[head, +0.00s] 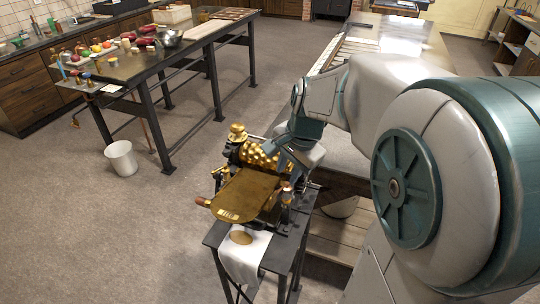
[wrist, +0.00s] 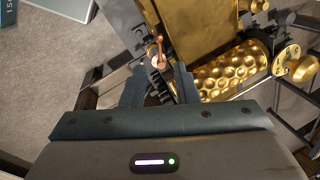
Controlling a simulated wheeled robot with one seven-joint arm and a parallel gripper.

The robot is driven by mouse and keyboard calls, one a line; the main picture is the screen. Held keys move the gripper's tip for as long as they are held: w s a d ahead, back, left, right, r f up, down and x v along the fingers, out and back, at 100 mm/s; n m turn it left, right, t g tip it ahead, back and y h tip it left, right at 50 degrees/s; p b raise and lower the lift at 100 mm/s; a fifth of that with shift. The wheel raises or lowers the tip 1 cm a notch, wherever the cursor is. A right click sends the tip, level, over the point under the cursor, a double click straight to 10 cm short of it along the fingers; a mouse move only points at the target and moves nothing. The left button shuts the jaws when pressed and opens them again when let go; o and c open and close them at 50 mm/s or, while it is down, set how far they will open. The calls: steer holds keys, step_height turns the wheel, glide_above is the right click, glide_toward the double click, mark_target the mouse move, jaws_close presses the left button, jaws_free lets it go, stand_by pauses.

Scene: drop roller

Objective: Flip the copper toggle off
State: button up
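The drop roller is a brass machine with dimpled rollers (head: 262,157) and a flat brass plate (head: 246,196). It stands on a small dark stand in the head view. In the wrist view its dimpled roller (wrist: 230,72) lies right of centre. A small copper lever, which looks like the toggle (wrist: 160,50), stands on the machine's side just beyond my fingertips. My gripper (wrist: 159,82) has its two fingers apart, with a gap below the lever. I cannot tell whether a finger touches it. In the head view my gripper (head: 287,158) is over the machine's right side and hides part of it.
A white cloth (head: 243,262) hangs over the stand's front (head: 285,248). A long dark table (head: 130,68) with fruit and bowls stands at the back left, a white bucket (head: 121,160) beside it. A large bench (head: 400,45) is behind my arm.

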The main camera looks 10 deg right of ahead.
mark_target(282, 188)
steer(key=x, duration=0.5)
steer(key=shift+f, duration=0.3)
steer(key=shift+w, duration=0.1)
jaws_close()
